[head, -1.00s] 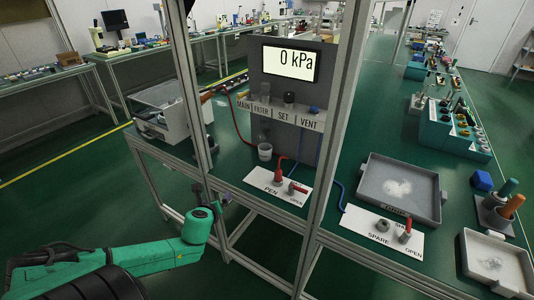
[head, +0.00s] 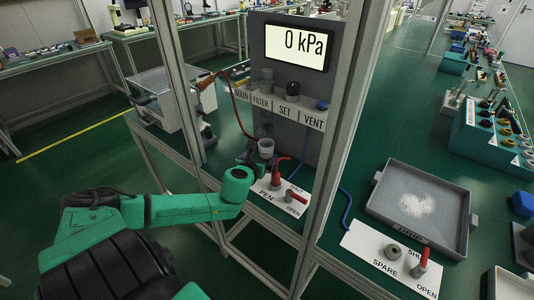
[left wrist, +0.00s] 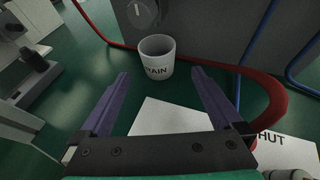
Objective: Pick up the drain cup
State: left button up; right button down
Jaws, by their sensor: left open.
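The drain cup (head: 266,148) is a small white cup standing upright on the green bench, in front of the grey gauge panel. In the left wrist view the drain cup (left wrist: 157,62) is open at the top and part of its lettering shows. My left gripper (head: 258,163) comes in from the left, close in front of the cup. In the left wrist view my left gripper (left wrist: 160,76) is open, with its purple fingers spread and the cup just beyond and between their tips. Nothing is held. My right gripper is not in view.
A red hose (left wrist: 272,95) curves behind and right of the cup, with blue tubing farther right. The white PEN valve plate (head: 284,195) lies in front. Frame posts (head: 337,130) stand on both sides. A grey tray (head: 420,205) is at the right.

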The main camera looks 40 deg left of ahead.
aim_at(264, 152)
pick_arm(q)
jog(key=x, duration=0.4)
jog(key=b+x, duration=0.1)
jog(key=x, duration=0.4)
jog(key=shift+a+f, duration=0.1)
jog(key=shift+f, duration=0.2)
jog(key=shift+r, duration=0.1)
jog(key=c, duration=1.4)
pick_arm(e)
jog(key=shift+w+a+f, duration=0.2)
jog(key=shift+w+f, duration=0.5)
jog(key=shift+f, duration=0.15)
